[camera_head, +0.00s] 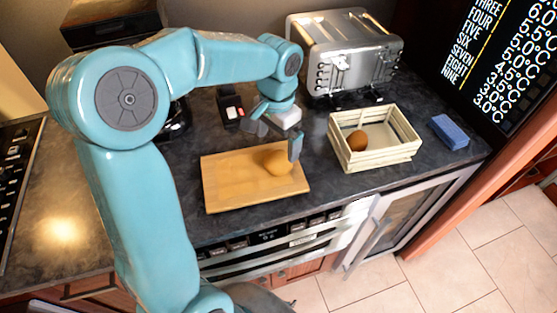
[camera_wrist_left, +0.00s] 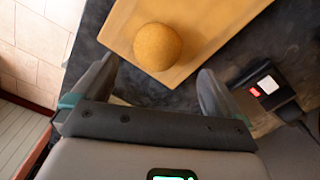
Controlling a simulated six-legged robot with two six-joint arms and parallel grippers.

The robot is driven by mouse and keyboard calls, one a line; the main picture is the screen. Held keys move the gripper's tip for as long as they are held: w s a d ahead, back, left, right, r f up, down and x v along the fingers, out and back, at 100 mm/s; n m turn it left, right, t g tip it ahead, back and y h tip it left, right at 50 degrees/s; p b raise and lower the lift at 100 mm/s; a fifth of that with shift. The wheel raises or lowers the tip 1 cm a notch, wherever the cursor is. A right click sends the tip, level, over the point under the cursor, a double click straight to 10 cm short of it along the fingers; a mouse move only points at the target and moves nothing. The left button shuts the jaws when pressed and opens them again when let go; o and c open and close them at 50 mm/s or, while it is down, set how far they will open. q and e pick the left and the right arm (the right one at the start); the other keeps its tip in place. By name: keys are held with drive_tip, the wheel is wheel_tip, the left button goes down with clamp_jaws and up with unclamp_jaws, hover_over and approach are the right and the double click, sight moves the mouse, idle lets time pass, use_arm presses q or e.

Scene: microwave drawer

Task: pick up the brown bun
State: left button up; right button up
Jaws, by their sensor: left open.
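The brown bun (camera_head: 278,162) is round and rests on the right part of a wooden cutting board (camera_head: 228,185). In the left wrist view the bun (camera_wrist_left: 157,46) lies beyond the fingertips, between their lines, on the board (camera_wrist_left: 215,22). My left gripper (camera_head: 276,136) is open and empty, above and just behind the bun in the head view; one finger overlaps the bun's right edge there. In the left wrist view both fingers of this gripper (camera_wrist_left: 158,84) are spread, with the bun not between them. My right gripper is not in view.
A cream slatted crate (camera_head: 390,160) holding a brown round item (camera_head: 357,140) stands right of the board. A metal toaster (camera_head: 345,55) is behind it. A blue sponge (camera_head: 449,132) lies at right. A dark device (camera_head: 230,106) lies behind the board. The counter's front edge is close.

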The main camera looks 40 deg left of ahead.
sight(278, 157)
use_arm(q)
drive_tip(key=shift+a+f, duration=0.1)
drive_tip(key=shift+f, duration=0.6)
drive_tip(key=shift+d+f, duration=0.25)
drive_tip(key=shift+f, duration=0.25)
wheel_tip(278, 157, down, 5)
drive_tip(key=shift+r+p, duration=0.15)
drive_tip(key=shift+p, duration=0.25)
drive_tip(key=shift+s+r, duration=0.1)
drive_tip(key=shift+c, duration=0.7)
drive_tip(key=c, duration=0.9)
